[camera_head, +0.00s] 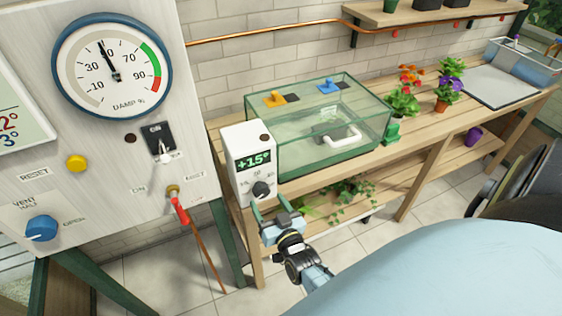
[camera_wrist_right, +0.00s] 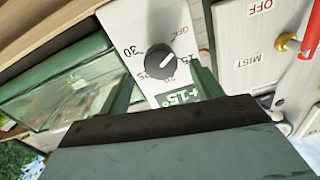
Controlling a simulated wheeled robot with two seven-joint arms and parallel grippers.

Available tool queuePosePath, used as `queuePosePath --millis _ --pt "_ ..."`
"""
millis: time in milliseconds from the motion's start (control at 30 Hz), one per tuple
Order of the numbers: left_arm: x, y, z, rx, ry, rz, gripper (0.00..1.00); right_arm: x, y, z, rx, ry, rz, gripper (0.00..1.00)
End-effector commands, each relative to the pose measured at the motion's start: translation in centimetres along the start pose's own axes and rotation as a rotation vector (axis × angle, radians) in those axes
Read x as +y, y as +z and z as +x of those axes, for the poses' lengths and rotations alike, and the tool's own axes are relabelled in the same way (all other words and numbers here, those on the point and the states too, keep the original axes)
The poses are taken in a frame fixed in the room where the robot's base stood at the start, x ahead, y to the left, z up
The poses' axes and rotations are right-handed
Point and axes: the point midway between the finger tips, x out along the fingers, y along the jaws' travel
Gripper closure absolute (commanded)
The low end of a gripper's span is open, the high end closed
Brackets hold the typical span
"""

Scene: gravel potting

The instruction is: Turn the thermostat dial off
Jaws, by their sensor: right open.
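The thermostat is a white box (camera_head: 240,187) on the left end of the wooden bench, its green display (camera_head: 253,161) reading +15°. Its round black dial (camera_head: 262,189) sits low on the front and also shows in the right wrist view (camera_wrist_right: 155,62). There the white pointer mark slants to the upper right, near a partly hidden label; a 30 is at the dial's left. My right gripper (camera_head: 277,208) is open just in front of and below the dial. In the wrist view its green fingers (camera_wrist_right: 163,88) are spread on either side, apart from the dial. My left gripper is not in view.
A glass case (camera_head: 318,125) stands right beside the thermostat. A control panel (camera_head: 110,180) with a damp gauge (camera_head: 112,68), blue vent knob (camera_head: 42,228) and red-handled lever (camera_head: 180,208) is close on the left. Flower pots (camera_head: 441,105) stand farther right on the bench.

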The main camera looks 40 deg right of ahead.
Motion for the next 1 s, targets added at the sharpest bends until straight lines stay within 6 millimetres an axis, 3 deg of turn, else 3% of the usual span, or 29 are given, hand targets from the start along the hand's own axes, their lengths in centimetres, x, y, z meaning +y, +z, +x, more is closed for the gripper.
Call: queuePosePath --millis 200,400,600,1000 --pt "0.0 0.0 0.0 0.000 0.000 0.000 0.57 0.0 0.1 -5.3 -0.004 0.001 0.001 0.35" --pt "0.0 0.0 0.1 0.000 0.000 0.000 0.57 0.0 0.1 -8.4 -0.002 0.000 0.000 0.35" --pt "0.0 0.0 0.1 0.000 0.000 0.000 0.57 -0.1 0.0 -9.6 -0.001 0.000 0.000 0.35" --pt "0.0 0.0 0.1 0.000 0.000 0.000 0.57 0.0 0.0 -9.7 -0.001 0.000 0.000 0.35"
